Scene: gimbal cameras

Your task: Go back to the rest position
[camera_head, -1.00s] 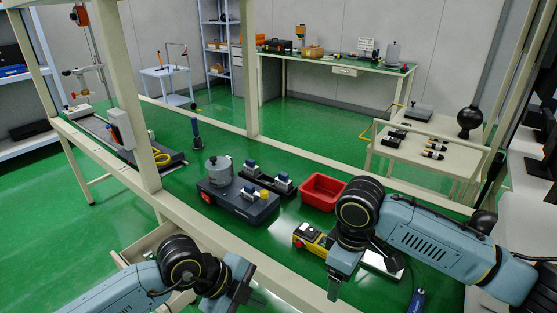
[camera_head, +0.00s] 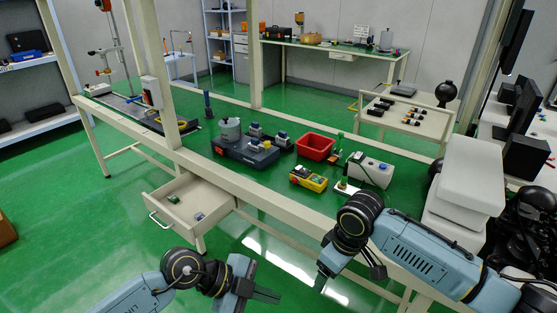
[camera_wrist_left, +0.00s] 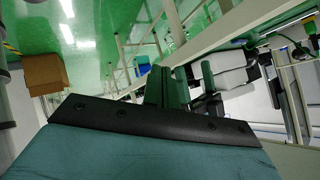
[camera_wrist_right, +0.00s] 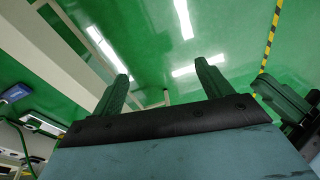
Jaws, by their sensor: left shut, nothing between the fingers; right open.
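My left gripper (camera_head: 264,294) is at the bottom of the head view, in front of the workbench and below the open drawer. Its fingers are together and empty, as the left wrist view (camera_wrist_left: 168,88) also shows. My right gripper (camera_head: 321,280) hangs before the bench's front edge, pointing down. Neither gripper touches an object.
The workbench (camera_head: 290,205) carries a grey device (camera_head: 245,150), a red bin (camera_head: 316,147), a yellow box (camera_head: 308,179) and a white container (camera_head: 370,170). An open drawer (camera_head: 190,205) juts out at the front left. White boxes (camera_head: 465,180) stand at right.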

